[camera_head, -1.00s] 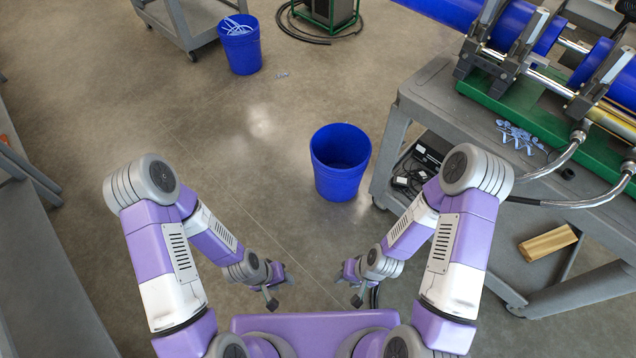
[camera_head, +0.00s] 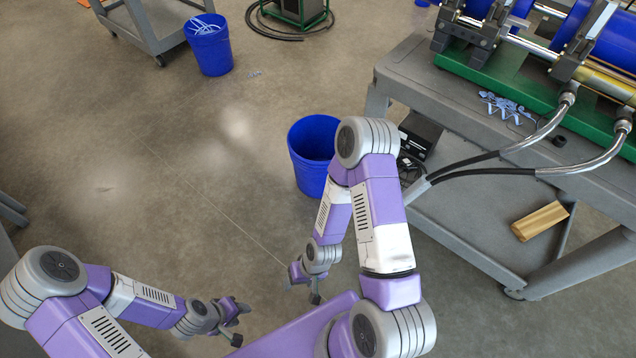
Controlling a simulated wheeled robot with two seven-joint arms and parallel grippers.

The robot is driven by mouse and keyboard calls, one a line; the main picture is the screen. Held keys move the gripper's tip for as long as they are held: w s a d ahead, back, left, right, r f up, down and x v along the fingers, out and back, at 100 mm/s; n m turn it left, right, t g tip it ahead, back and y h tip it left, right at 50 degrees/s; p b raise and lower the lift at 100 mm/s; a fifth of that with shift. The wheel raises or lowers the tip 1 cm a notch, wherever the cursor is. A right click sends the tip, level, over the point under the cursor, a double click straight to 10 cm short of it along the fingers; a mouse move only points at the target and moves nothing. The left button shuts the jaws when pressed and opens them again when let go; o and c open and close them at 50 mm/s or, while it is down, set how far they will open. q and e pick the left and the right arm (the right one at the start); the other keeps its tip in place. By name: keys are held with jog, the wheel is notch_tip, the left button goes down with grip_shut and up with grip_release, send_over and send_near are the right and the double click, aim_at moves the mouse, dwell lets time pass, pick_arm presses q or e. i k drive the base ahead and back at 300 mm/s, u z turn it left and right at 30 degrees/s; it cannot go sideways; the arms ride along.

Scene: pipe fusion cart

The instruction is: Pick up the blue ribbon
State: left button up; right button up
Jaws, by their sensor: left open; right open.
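My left gripper (camera_head: 240,322) is open and empty at the lower left of the middle, far from the ribbon. My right gripper (camera_head: 302,285) is open and empty, low over the floor in front of the cart. Neither gripper touches anything.
The grey cart (camera_head: 400,72) carries the fusion machine with blue pipe (camera_head: 608,45) and hoses (camera_head: 490,160). An empty blue bin (camera_head: 306,172) stands left of it. Another blue bin (camera_head: 212,52) holds pale strips. A wooden block (camera_head: 540,220) lies on the lower shelf. Floor at left is clear.

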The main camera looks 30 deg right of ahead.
aim_at(490, 110)
jog(key=z, duration=2.3)
jog(key=k, duration=0.4)
jog(key=u, duration=0.65)
jog(key=i, duration=1.65)
jog(key=z, duration=0.15)
